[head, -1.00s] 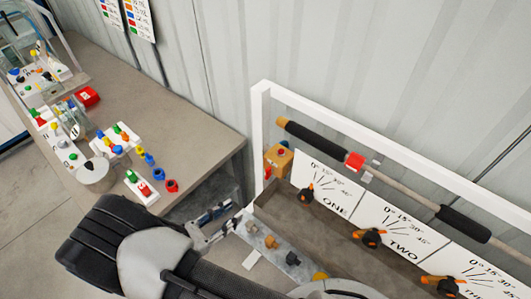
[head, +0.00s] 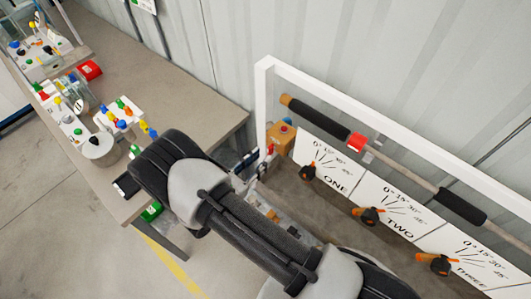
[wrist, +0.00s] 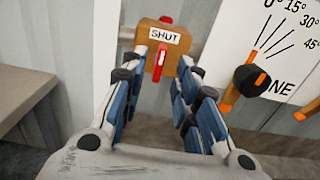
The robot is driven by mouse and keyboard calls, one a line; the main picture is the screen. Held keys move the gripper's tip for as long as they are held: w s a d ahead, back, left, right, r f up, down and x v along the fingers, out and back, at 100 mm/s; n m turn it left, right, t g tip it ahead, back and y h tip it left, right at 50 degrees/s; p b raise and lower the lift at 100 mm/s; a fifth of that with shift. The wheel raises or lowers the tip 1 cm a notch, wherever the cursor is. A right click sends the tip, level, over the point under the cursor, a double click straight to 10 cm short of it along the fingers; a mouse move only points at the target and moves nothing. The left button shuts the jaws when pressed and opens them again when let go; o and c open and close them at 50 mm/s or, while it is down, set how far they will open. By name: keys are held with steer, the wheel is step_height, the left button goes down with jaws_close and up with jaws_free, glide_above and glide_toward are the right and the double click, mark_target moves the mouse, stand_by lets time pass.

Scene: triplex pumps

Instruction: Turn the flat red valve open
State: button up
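The flat red valve (wrist: 159,62) is a thin red handle with a pale stripe, standing upright on a tan box (wrist: 182,24) just below a label reading SHUT. In the head view the valve (head: 270,149) is a small red spot on the left side of the box (head: 282,138). My gripper (wrist: 162,75) is open, its blue-padded fingers on either side of the valve in the picture. The fingertips overlap the lower part of the box in the wrist view. I cannot tell whether they touch the valve or how much depth is left.
A red knob (wrist: 165,20) sits on top of the box. A white frame post (head: 263,100) stands to its left. An orange-black dial (wrist: 251,80) marked ONE is close on the right. A table (head: 190,95) with coloured parts is at left.

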mark_target(268, 152)
steer(key=shift+x, duration=1.85)
steer(key=shift+c, duration=0.5)
jaws_close()
